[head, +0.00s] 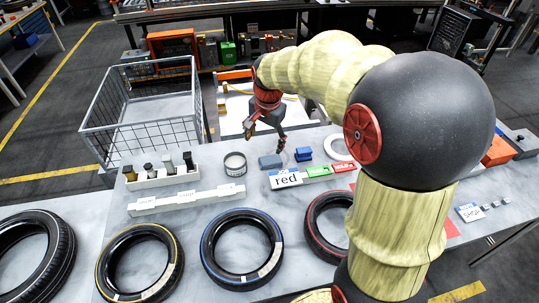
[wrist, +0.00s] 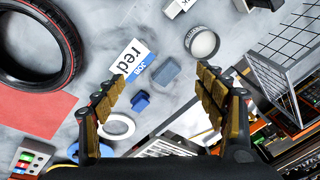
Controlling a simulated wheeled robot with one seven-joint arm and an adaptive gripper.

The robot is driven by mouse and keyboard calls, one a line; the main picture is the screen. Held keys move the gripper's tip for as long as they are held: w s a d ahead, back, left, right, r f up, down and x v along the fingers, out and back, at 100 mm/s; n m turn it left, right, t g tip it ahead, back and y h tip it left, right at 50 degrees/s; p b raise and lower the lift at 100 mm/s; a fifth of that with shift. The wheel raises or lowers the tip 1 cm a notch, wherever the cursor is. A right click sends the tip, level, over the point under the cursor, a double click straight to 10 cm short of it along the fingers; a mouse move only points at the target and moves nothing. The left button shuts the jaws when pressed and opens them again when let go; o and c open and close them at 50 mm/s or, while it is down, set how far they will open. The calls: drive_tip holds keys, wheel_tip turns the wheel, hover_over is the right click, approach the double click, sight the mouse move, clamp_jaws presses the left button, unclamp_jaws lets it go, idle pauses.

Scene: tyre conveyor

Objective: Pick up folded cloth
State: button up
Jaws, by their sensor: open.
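Two small blue items lie on the grey table: a flat grey-blue block (head: 270,161) and a darker blue, lumpy piece (head: 303,154) to its right. Either could be the folded cloth; I cannot tell which for sure. In the wrist view the grey-blue block (wrist: 166,71) lies between the finger lines, and the darker blue piece (wrist: 140,102) lies nearer the left finger. My gripper (head: 265,139) is open and empty, above the table near both items. Its two spread fingers (wrist: 161,76) show in the wrist view, touching nothing I can see.
A "JOB red" card (head: 286,179) lies beside the block. A round tin (head: 235,164), a white ring (head: 340,147) and a bottle rack (head: 161,178) are near. Several tyres, one blue-striped (head: 241,248), lie in front. A wire basket (head: 143,110) stands behind left.

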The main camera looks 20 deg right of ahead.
drive_tip(key=w+d+f+m+g+p, duration=0.1)
drive_tip(key=w+d+f+m+p, duration=0.4)
drive_tip(key=w, duration=0.4)
drive_tip(key=m+g+p, duration=0.2)
drive_tip(key=m+p, duration=0.2)
drive_tip(key=p, duration=0.1)
hover_over(270, 159)
drive_tip(key=f, duration=1.2)
drive_tip(key=shift+s+d+f, duration=0.1)
drive_tip(key=shift+d+f, duration=0.05)
drive_tip(key=shift+d, duration=0.05)
wheel_tip(270, 159, down, 2)
drive_tip(key=shift+f, duration=0.25)
drive_tip(key=shift+a+f, duration=0.15)
drive_tip(key=shift+f, duration=2.8)
drive_tip(key=shift+c, duration=0.3)
drive_tip(key=c, duration=1.1)
drive_tip(key=shift+c, duration=0.4)
drive_tip(key=shift+r, duration=0.15)
